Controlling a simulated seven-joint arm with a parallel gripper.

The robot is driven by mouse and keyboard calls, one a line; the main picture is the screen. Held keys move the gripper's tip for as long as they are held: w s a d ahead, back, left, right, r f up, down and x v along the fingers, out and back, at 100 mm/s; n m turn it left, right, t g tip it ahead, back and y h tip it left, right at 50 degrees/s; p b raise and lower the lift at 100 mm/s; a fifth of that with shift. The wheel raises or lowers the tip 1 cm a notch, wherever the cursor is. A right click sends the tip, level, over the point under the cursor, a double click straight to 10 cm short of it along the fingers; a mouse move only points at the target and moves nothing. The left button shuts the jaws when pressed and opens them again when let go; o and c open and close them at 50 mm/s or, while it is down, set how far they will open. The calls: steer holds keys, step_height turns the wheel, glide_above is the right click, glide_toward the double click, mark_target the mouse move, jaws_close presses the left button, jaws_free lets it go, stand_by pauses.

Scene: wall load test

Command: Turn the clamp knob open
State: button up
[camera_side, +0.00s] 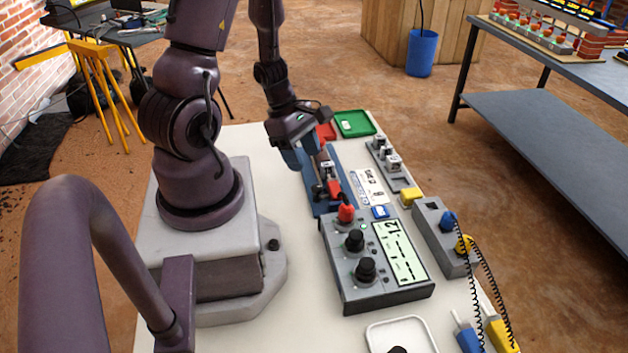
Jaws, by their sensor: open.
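My gripper (307,166) reaches down over a blue clamp fixture (349,180) near the middle of the white table. Its fingers are apart, and I see nothing held between them. A red part (334,188), which looks like the clamp knob, sits on the fixture just below and right of the fingers. The fingers partly cover the fixture, and I cannot tell whether they touch the knob. A small metal piece (327,170) stands on the fixture beside the fingers.
A grey control box (385,295) with a red knob (346,213), black knobs and a display stands in front of the fixture. A green tray (355,123) lies behind. A grey box with cables (440,235) is at right. A white tray (372,335) is at front.

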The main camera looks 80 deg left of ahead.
mark_target(316, 187)
steer(key=shift+x, duration=3.45)
steer(key=shift+c, duration=0.3)
steer(key=c, duration=0.9)
